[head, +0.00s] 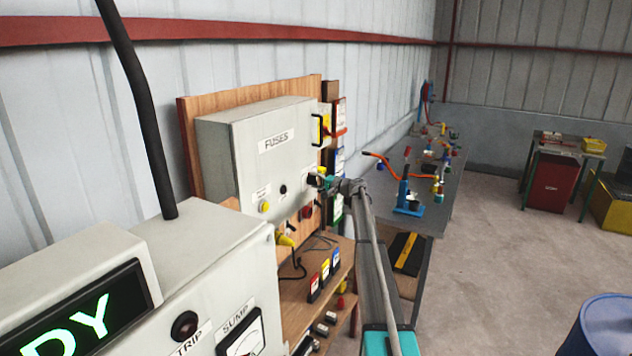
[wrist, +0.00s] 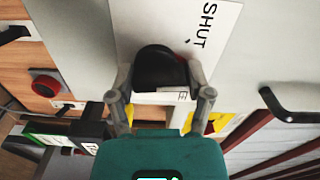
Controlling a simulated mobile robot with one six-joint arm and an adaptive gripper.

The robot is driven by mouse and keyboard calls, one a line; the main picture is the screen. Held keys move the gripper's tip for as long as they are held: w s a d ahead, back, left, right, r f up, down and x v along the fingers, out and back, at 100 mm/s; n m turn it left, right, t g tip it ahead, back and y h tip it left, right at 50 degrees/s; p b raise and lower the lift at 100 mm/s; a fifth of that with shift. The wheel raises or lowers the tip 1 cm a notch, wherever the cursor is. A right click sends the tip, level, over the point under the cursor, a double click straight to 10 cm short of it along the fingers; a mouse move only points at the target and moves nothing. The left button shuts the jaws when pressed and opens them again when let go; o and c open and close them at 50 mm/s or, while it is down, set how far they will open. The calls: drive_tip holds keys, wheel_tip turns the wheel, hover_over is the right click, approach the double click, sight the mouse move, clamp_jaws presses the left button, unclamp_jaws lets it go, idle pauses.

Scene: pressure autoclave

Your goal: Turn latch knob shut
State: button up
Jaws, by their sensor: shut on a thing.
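The black latch knob (wrist: 160,66) sits on a pale grey panel in the wrist view, over a white label plate (wrist: 206,28) that reads "SHUT". More lettering on the plate is partly hidden behind the knob. My gripper (wrist: 161,78) is shut on the knob, with one finger on each side of it. Which way the knob points is not clear. In the head view my gripper (head: 322,181) is at the front of the grey box (head: 232,170) marked "FUSES". The knob is small there and mostly hidden by the gripper.
A black handle (wrist: 287,106) sticks out at the right in the wrist view, and a red button (wrist: 45,83) is at the left. In the head view a grey cabinet (head: 225,250) stands near left. A wooden shelf (head: 338,262) with coloured blocks lies below the box. Open floor is at right.

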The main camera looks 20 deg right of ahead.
drive_tip(key=n, duration=0.3)
drive_tip(key=shift+w+a+n, duration=0.1)
drive_tip(key=shift+w+n, duration=0.1)
drive_tip(key=shift+n, duration=2.1)
drive_tip(key=shift+f, duration=0.1)
drive_tip(key=o, duration=0.8)
drive_tip(key=shift+c, duration=0.2)
drive_tip(key=o, duration=0.4)
drive_tip(key=shift+f, duration=0.1)
drive_tip(key=shift+s, duration=0.1)
drive_tip(key=shift+s, duration=0.15)
